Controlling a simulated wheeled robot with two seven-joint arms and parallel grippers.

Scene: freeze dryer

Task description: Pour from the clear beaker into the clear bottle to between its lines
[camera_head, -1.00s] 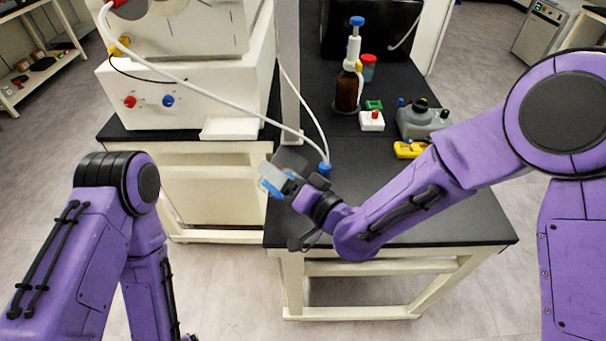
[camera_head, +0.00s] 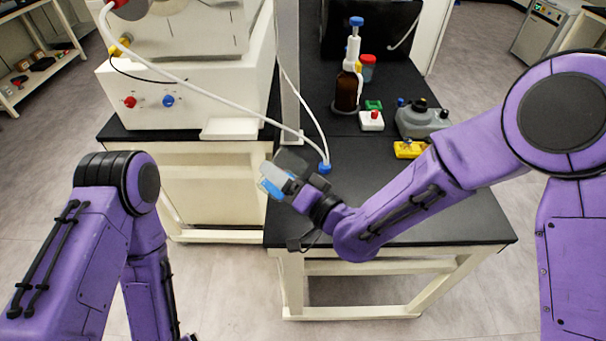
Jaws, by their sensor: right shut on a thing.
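My right gripper (camera_head: 287,182) is shut on a small see-through vessel (camera_head: 274,174) with blue in it, which looks like the clear beaker. The vessel is tilted and held over the near left corner of the black bench. The gripper's dark parts hide some of it. A blue cap (camera_head: 325,168) at the end of a white tube shows just behind the gripper. I cannot make out a clear bottle or its lines; the gripper and wrist cover that spot.
The black bench (camera_head: 440,205) is clear at its front right. Behind stand a brown bottle (camera_head: 347,92) with a dispenser, a red-capped jar (camera_head: 367,68), a grey device (camera_head: 422,120) and a yellow block (camera_head: 409,149). The white tube (camera_head: 215,94) runs from the white machine (camera_head: 200,90).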

